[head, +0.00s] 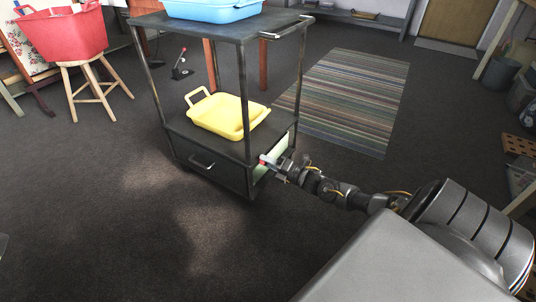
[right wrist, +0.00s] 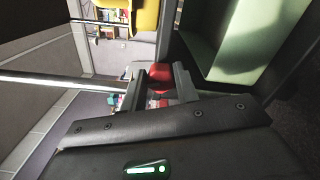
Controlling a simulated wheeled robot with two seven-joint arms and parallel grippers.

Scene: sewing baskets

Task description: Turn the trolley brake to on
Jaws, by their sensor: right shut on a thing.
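The dark metal trolley (head: 250,148) stands in the middle of the head view, with a drawer at the bottom. My right gripper (head: 275,164) is at the trolley's lower right corner, beside its pale green side panel (head: 262,171). It is shut on a small red piece (head: 263,158), which seems to be the brake's handle. In the right wrist view the red piece (right wrist: 159,76) shows between the two dark fingers, and the green panel (right wrist: 245,40) is at upper right. The brake's markings and most of its lever are hidden. My left gripper is not in view.
A yellow basket (head: 228,116) sits on the trolley's lower shelf and a blue basket (head: 212,10) on top. A red basket (head: 62,34) rests on a wooden stool at left. A red-tipped lever (head: 181,66) stands behind the trolley. A striped rug (head: 350,100) and open floor lie around.

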